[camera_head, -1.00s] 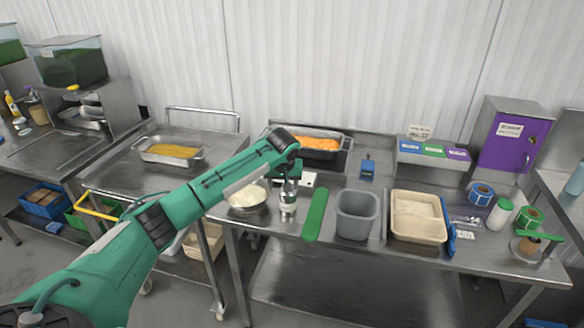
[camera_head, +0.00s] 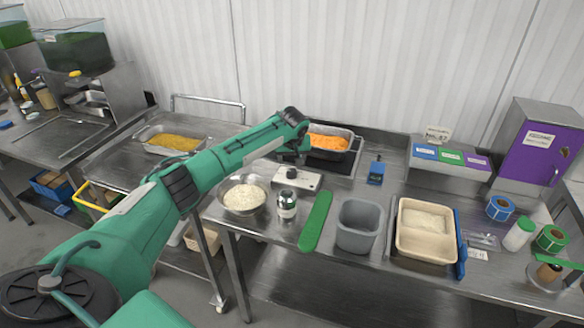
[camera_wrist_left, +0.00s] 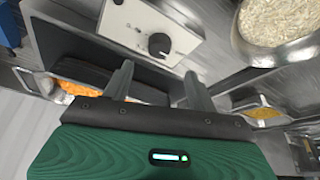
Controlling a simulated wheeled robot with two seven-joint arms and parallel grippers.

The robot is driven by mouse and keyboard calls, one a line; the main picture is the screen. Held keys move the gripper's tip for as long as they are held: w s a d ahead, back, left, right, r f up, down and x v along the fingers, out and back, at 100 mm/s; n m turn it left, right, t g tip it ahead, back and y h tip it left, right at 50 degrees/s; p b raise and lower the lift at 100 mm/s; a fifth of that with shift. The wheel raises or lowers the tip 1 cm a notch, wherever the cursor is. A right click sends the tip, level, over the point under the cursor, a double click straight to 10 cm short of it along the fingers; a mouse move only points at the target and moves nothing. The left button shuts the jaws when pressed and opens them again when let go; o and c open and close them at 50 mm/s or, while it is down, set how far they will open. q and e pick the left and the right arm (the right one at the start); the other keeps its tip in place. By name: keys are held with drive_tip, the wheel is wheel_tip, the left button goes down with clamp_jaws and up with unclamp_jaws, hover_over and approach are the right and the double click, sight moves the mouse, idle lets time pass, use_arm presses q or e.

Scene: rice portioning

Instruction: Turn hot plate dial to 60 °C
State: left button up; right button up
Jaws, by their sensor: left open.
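The hot plate's white front panel (camera_head: 310,181) is at the middle of the counter in the head view, with its black plate behind. The panel also shows at the top of the left wrist view (camera_wrist_left: 140,28), with a black round dial (camera_wrist_left: 159,44) on it. My left gripper (camera_head: 293,158) is just above and behind the panel in the head view. In the left wrist view its two fingers (camera_wrist_left: 160,88) are apart with nothing between them, and the dial appears beyond the gap, clear of both fingers. The dial's setting is too small to read. My right gripper is not in view.
An orange-filled tray (camera_head: 329,142) sits behind the panel. A rice bowl (camera_head: 244,196), a metal canister (camera_head: 287,206) and a green strip (camera_head: 316,222) are in front. A grey bin (camera_head: 359,225) and a beige rice tray (camera_head: 426,250) stand to the right.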

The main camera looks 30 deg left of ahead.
sight(292, 172)
use_arm(q)
drive_tip(key=p+x, duration=0.1)
drive_tip(key=x, duration=0.6)
drive_tip(key=shift+w+f, duration=0.1)
drive_tip(key=shift+f, duration=0.1)
drive_tip(key=shift+w+f, duration=0.15)
drive_tip(key=shift+f, duration=0.25)
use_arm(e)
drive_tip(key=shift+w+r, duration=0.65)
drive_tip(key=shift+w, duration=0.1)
use_arm(q)
drive_tip(key=c, duration=1)
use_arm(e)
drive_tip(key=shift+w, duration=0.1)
